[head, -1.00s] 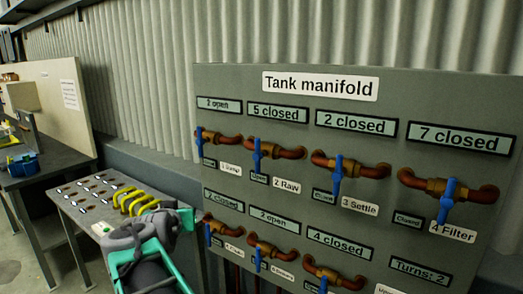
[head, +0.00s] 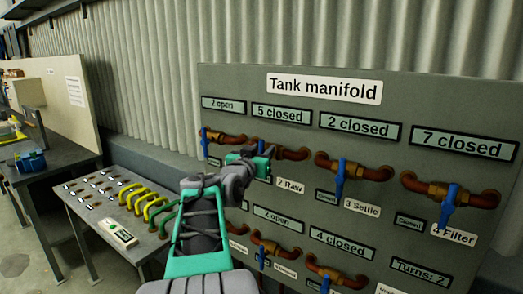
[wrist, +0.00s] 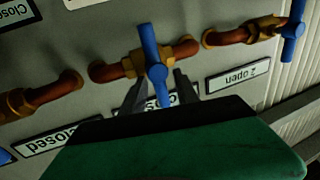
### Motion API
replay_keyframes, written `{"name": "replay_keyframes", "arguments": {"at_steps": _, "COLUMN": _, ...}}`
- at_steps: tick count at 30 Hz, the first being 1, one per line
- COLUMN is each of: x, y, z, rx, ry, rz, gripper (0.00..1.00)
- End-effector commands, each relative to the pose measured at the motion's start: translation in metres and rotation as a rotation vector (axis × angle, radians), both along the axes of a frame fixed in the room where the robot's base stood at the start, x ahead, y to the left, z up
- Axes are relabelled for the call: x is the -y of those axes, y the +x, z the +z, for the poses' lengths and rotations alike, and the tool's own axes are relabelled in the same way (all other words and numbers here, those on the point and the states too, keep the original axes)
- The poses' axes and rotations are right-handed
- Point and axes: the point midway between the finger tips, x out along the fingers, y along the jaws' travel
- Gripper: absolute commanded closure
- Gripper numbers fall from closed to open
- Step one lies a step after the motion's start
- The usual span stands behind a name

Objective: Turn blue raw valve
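The blue raw valve handle (wrist: 152,55) stands in the middle of the wrist view, on a brass valve body in a copper pipe. The wrist picture shows the panel upside down. My gripper (wrist: 158,91) is open, with one dark finger on each side of the handle's near end; I cannot tell whether they touch it. In the head view my gripper (head: 248,160) is in front of the raw valve, hiding most of it; a bit of blue handle (head: 261,147) shows above. The label 2 Raw (head: 290,186) is below right, and its display (head: 281,115) reads "5 closed".
The Tank manifold panel (head: 300,78) holds two rows of similar blue-handled valves close together. The settle valve handle (head: 341,178) is right of my gripper. A grey table (head: 88,217) with several yellow and green handles (head: 143,200) stands at the left.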

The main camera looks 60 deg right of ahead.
Motion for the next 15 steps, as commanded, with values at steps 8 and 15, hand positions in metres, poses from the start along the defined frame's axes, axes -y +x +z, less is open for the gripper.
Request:
{"name": "replay_keyframes", "arguments": {"at_steps": 8, "x": -0.0005, "y": 0.0002, "z": -0.0005, "rx": 0.0, "ry": 0.001, "rz": 0.001, "gripper": 0.8}}
{"name": "replay_keyframes", "arguments": {"at_steps": 15, "x": -0.0006, "y": 0.0003, "z": -0.0005, "rx": 0.0, "ry": 0.001, "rz": 0.001, "gripper": 0.99}}
